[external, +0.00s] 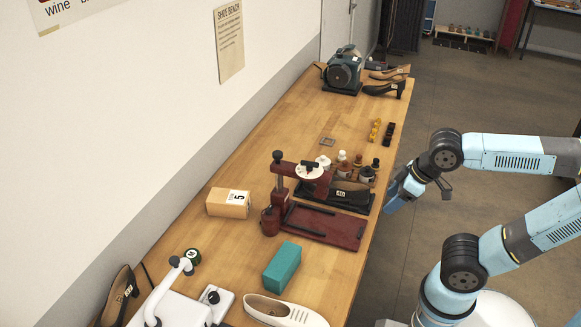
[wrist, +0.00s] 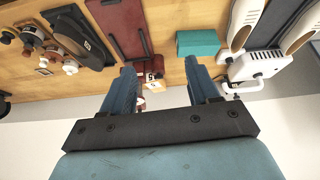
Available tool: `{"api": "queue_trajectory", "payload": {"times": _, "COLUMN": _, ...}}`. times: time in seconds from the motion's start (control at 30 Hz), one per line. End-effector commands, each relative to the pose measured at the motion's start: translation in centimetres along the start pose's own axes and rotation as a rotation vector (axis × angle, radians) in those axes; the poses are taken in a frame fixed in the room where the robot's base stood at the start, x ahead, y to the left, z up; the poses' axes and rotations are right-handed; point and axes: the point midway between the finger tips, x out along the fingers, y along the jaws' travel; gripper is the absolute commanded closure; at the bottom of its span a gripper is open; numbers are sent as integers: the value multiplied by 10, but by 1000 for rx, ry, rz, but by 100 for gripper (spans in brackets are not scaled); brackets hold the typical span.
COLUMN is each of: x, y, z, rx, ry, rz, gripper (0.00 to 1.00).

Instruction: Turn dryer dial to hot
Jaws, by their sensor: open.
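The white dryer (external: 165,310) stands at the near end of the bench, cut off by the bottom edge of the external view. A small white panel with a black round dial (external: 211,296) is beside it; its setting is too small to read. In the wrist view the white dryer body (wrist: 258,66) is at the right, with shoes above it; I cannot make out the dial's setting there. My gripper (external: 396,194) is off the bench's right edge, far from the dial. In the wrist view my gripper (wrist: 162,84) is open, with nothing between its fingers.
A dark red press (external: 330,228), a teal box (external: 282,267), a cardboard box (external: 229,202) and a pale shoe (external: 285,312) lie on the wooden bench (external: 275,130). Bottles and a black shoe stand behind the press. The wall bounds the bench's left side.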

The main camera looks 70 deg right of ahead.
Motion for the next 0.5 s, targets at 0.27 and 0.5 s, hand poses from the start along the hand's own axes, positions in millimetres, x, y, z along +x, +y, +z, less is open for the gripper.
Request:
{"api": "queue_trajectory", "payload": {"times": 0.27, "x": 9, "y": -18, "z": -74, "rx": -195, "ry": -67, "rz": -31, "gripper": 40}}
{"api": "queue_trajectory", "payload": {"times": 0.5, "x": 28, "y": -42, "z": -138, "rx": -371, "ry": -119, "rz": -62, "gripper": 40}}
